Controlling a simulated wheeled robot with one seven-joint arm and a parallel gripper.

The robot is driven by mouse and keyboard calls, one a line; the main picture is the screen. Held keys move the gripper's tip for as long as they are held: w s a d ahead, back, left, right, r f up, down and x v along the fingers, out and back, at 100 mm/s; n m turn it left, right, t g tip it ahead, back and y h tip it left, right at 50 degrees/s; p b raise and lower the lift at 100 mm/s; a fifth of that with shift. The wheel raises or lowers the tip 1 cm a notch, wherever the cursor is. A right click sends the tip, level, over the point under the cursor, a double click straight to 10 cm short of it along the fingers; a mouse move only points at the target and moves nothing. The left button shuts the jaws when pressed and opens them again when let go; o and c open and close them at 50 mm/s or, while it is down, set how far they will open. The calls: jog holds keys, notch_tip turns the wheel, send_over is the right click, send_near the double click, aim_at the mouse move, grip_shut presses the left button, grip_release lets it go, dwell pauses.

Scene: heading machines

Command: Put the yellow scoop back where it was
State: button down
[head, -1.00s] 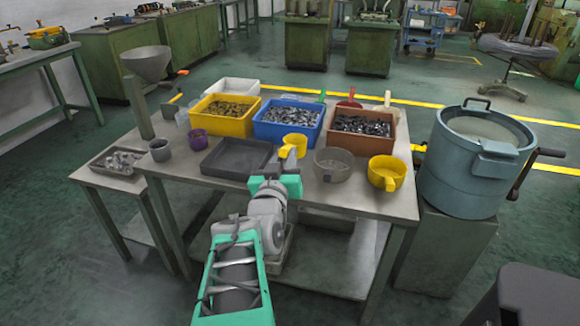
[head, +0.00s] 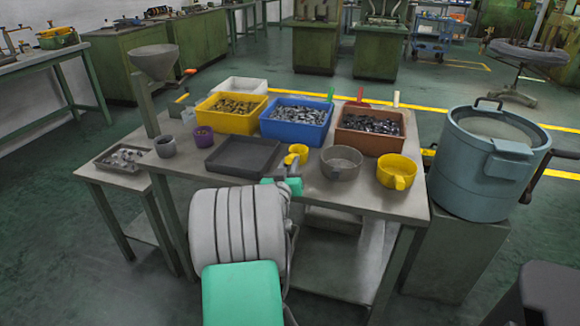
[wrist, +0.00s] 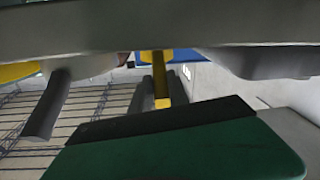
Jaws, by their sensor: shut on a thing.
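A small yellow scoop (head: 299,150) is at the end of my gripper (head: 292,162), over the table between the black tray and a grey bowl. My gripper is shut on it. In the wrist view a yellow strip, apparently the scoop's handle (wrist: 160,75), stands between two dark finger shapes. Whether the scoop touches the table or hangs just above it, I cannot tell. My arm hides the table's front edge below it.
On the table (head: 345,198) are a black tray (head: 240,158), grey bowl (head: 341,163), larger yellow cup (head: 396,172) and purple cup (head: 203,137). Yellow (head: 207,117), blue (head: 270,125) and brown (head: 350,138) bins of metal parts stand behind. A blue-grey drum (head: 470,170) stands right.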

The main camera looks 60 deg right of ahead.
jog(key=shift+r, duration=0.15)
jog(key=shift+f, duration=0.2)
jog(key=c, duration=1.3)
grip_release()
jog(key=shift+o, duration=0.2)
